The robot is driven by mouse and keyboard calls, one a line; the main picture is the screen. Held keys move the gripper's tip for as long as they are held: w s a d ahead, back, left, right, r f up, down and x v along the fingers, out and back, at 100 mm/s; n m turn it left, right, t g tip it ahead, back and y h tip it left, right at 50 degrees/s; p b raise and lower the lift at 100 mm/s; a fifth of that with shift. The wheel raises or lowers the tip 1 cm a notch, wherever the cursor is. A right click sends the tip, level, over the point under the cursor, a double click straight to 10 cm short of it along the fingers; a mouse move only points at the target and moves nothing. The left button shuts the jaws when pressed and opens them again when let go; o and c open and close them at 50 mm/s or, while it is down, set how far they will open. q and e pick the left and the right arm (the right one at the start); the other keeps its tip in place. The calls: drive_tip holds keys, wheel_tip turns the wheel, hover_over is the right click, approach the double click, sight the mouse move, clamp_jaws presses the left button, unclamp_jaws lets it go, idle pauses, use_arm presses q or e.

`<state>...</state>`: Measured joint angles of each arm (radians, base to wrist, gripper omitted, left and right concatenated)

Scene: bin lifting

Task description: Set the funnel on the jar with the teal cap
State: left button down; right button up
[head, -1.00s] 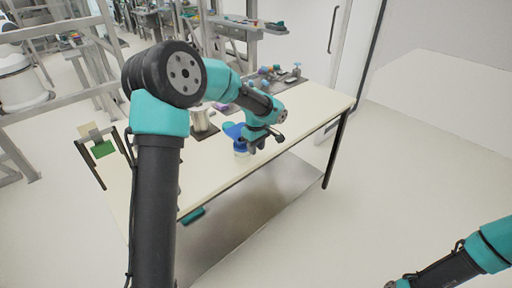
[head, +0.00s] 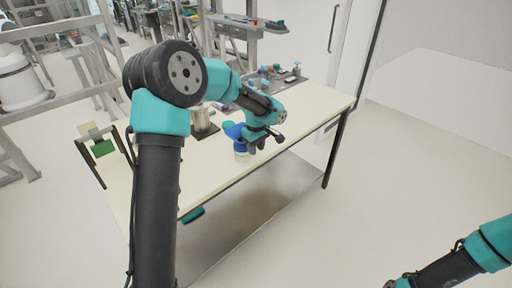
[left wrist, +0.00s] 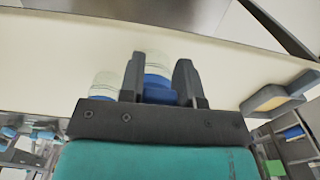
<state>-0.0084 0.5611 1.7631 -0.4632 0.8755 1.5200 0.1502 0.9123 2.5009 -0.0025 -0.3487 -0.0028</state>
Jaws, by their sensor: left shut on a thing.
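My left gripper (head: 254,146) is low over the front part of the table. In the left wrist view its fingers (left wrist: 160,66) are closed around a blue thing (left wrist: 158,86), which looks like the funnel. In the head view a larger blue shape (head: 234,131) shows beside the gripper. A clear jar (left wrist: 158,64) shows just beyond the blue thing; I cannot tell whether they touch. A second clear jar (left wrist: 105,84) with blue at its lower end stands to the left in the wrist view. I cannot make out which jar has the teal cap.
The pale table (head: 310,105) is clear at its right. A metal container (head: 202,118) stands on a dark mat behind the gripper. Several small items (head: 275,72) lie at the table's far end. A green piece on a dark frame (head: 102,148) is at the left. My right arm hangs off the table.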

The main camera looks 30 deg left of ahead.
use_arm(q)
drive_tip(key=shift+f, duration=0.2)
idle(0.5)
drive_tip(key=shift+c, duration=1.3)
unclamp_jaws()
drive_tip(key=shift+r, duration=0.15)
drive_tip(key=shift+r, duration=3.15)
